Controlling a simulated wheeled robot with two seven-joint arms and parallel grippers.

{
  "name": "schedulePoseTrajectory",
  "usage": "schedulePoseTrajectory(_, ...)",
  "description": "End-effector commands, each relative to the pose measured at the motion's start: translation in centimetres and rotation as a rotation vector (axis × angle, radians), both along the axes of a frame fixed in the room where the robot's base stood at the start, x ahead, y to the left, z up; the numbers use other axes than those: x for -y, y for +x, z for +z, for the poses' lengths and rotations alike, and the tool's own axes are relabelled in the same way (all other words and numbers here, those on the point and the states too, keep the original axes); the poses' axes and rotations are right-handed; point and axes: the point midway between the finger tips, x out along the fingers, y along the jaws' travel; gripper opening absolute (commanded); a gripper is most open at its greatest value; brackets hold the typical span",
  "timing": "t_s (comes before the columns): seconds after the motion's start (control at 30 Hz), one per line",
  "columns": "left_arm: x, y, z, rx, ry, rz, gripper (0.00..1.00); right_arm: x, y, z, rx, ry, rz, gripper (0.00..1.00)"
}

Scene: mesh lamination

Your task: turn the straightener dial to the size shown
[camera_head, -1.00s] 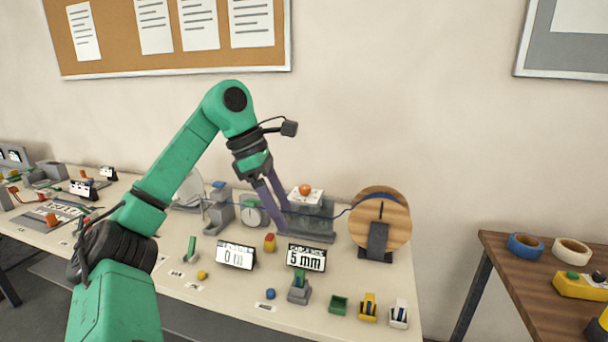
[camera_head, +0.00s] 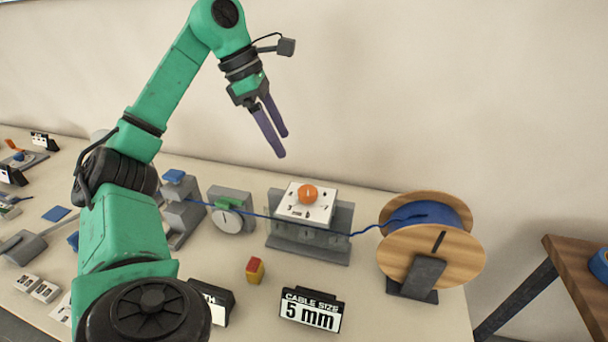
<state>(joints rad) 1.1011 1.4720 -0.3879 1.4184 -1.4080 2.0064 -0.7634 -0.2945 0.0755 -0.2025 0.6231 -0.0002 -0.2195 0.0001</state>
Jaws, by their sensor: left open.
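The straightener (camera_head: 308,247) is a grey block on the table with a white dial plate (camera_head: 289,206) on top. An orange dial knob (camera_head: 308,194) sits at the plate's middle; the marks around it are too small to read. A size sign (camera_head: 311,311) at the front reads "CABLE SIZE 5 mm". My left gripper (camera_head: 281,156) is open and empty, pointing down above and slightly left of the knob, apart from it. My right gripper is not in view.
A blue cable (camera_head: 365,230) runs from a wooden spool (camera_head: 428,250) on the right past the straightener to a grey gauge unit (camera_head: 230,211). A red and yellow block (camera_head: 255,270) stands in front. A brown table (camera_head: 580,272) is at the right.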

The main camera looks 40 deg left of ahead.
Motion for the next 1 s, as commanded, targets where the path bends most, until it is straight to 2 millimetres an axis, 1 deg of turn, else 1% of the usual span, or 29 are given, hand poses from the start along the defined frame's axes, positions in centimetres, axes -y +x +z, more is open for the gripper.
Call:
schedulePoseTrajectory(0.03,0.3,0.3,-1.9,0.0,0.0,-0.004,0.81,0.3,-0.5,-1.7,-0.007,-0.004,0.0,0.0)
schedulePoseTrajectory(0.07,0.5,0.4,-2.6,-0.001,-0.001,-0.003,0.81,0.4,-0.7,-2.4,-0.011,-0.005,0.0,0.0)
schedulePoseTrajectory(0.2,1.5,1.3,-5.9,-0.005,0.002,-0.001,0.81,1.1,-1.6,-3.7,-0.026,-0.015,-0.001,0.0)
schedulePoseTrajectory(0.4,3.0,2.7,-10.3,-0.005,0.001,0.0,0.81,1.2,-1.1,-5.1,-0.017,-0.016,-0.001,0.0)
schedulePoseTrajectory(0.5,3.4,3.2,-11.6,-0.003,0.0,-0.001,0.81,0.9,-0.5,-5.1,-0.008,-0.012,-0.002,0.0)
schedulePoseTrajectory(0.6,3.7,3.4,-12.3,-0.002,0.0,0.001,0.81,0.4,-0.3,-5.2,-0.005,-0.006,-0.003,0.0)
schedulePoseTrajectory(0.83,3.7,3.5,-12.3,0.0,0.0,0.0,0.81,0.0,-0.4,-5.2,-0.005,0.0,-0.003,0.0)
schedulePoseTrajectory(0.87,3.7,3.5,-12.3,-0.001,-0.001,0.0,0.78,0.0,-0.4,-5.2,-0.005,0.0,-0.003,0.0)
schedulePoseTrajectory(0.9,3.7,3.5,-12.3,-0.001,-0.001,0.0,0.62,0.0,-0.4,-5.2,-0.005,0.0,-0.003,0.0)
schedulePoseTrajectory(0.97,3.7,3.5,-12.3,-0.001,-0.001,0.0,0.39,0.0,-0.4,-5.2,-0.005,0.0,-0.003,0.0)
schedulePoseTrajectory(1.0,3.7,3.5,-12.3,0.0,0.0,0.0,0.24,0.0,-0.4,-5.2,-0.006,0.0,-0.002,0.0)
